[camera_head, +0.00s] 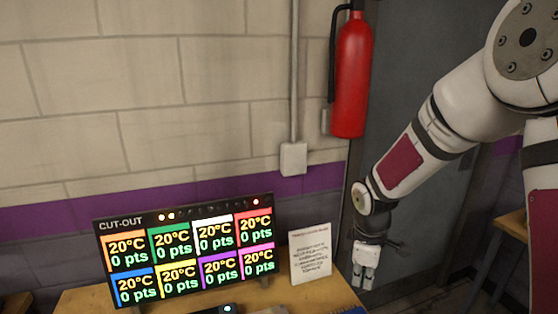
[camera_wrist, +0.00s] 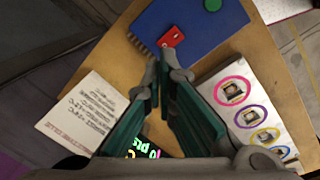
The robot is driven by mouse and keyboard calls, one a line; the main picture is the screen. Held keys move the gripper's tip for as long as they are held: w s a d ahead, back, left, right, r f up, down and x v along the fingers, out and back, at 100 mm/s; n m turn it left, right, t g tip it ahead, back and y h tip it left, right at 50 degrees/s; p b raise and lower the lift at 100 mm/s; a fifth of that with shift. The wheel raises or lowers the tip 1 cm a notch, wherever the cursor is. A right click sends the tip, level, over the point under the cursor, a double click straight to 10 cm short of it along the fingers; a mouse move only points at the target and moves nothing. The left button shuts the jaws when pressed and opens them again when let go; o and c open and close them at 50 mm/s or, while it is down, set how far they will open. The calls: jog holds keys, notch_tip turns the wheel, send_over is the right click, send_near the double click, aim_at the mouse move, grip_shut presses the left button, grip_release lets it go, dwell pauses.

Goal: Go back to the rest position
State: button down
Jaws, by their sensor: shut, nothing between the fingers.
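My gripper (camera_head: 364,282) hangs at the lower right of the head view, pointing down, to the right of a white printed card (camera_head: 311,255). In the wrist view the fingers of my gripper (camera_wrist: 164,60) come together at their tips and hold nothing. My white arm reaches down to it from the upper right. Below the tips, in the wrist view, lies a wooden table (camera_wrist: 118,52) with a blue board (camera_wrist: 215,32). A small red block (camera_wrist: 172,37) sits at the board's edge.
A lit cut-out display (camera_head: 185,245) stands on the table at the lower left. A red fire extinguisher (camera_head: 352,75) hangs on the wall behind my arm. A white panel with coloured rings (camera_wrist: 245,95) lies right of my fingers in the wrist view.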

jog(key=s+r+m+t, duration=0.1)
jog(key=s+r+m, duration=0.3)
jog(key=r, duration=0.6)
jog(key=s+r+m+t, duration=0.2)
jog(key=s+r+m, duration=0.2)
jog(key=s, duration=0.5)
jog(key=s+a+r+m+t, duration=0.1)
jog(key=s+r+m, duration=0.4)
jog(key=s+r, duration=0.3)
jog(key=shift+s+r+t+y, duration=0.35)
jog(key=shift+s+t+y, duration=0.05)
jog(key=shift+s, duration=0.5)
jog(key=shift+a, duration=0.1)
